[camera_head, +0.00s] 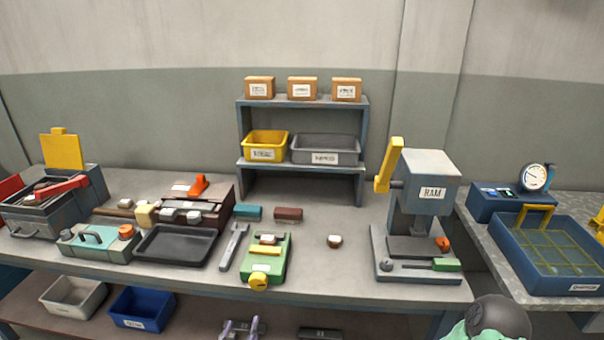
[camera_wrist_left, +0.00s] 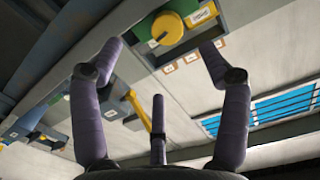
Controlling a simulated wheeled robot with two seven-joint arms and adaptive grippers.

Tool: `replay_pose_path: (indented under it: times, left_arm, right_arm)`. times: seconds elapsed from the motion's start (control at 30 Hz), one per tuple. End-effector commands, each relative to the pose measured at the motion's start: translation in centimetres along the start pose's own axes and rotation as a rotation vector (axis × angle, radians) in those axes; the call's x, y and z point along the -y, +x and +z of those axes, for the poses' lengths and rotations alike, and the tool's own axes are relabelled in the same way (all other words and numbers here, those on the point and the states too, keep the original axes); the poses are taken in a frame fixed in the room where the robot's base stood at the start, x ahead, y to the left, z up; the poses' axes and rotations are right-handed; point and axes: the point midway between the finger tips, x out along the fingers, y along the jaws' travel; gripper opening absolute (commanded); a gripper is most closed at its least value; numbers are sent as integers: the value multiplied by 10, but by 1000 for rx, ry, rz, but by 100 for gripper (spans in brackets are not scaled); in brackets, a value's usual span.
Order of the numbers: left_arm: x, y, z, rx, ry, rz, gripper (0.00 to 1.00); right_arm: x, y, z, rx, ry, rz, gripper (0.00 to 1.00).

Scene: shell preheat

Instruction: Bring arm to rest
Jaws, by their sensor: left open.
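My left gripper (camera_head: 241,328) shows at the bottom edge of the head view, in front of and below the workbench's front edge. Only its purple fingers are visible there, and its arm is out of the picture. In the left wrist view my left gripper (camera_wrist_left: 160,72) has its purple fingers spread apart with nothing between them. Beyond the fingers, that view shows a green block with a yellow knob (camera_wrist_left: 168,27), apart from them. A rounded grey and teal part of my own body is at the lower right of the head view. My right gripper is not visible.
The workbench (camera_head: 330,285) carries a green fixture (camera_head: 266,258), a wrench (camera_head: 233,246), a black tray (camera_head: 177,245) and a RAM press (camera_head: 420,210). A two-level shelf stands behind. White (camera_head: 73,296) and blue (camera_head: 141,308) bins sit below. Bench space between fixture and press is mostly clear.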

Motion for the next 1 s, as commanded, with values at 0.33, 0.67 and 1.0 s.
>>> replay_pose_path:
  times: [0.33, 0.67, 1.0]
  left_arm:
    - [-20, -1, 65, 381, -145, 94, 76]
    - [-52, -41, 138, 813, -309, 157, 76]
    - [-88, -118, 191, 1260, -466, 175, 76]
  right_arm:
    - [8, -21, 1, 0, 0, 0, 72]
    - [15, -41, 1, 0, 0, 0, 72]
    - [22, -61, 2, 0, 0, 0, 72]
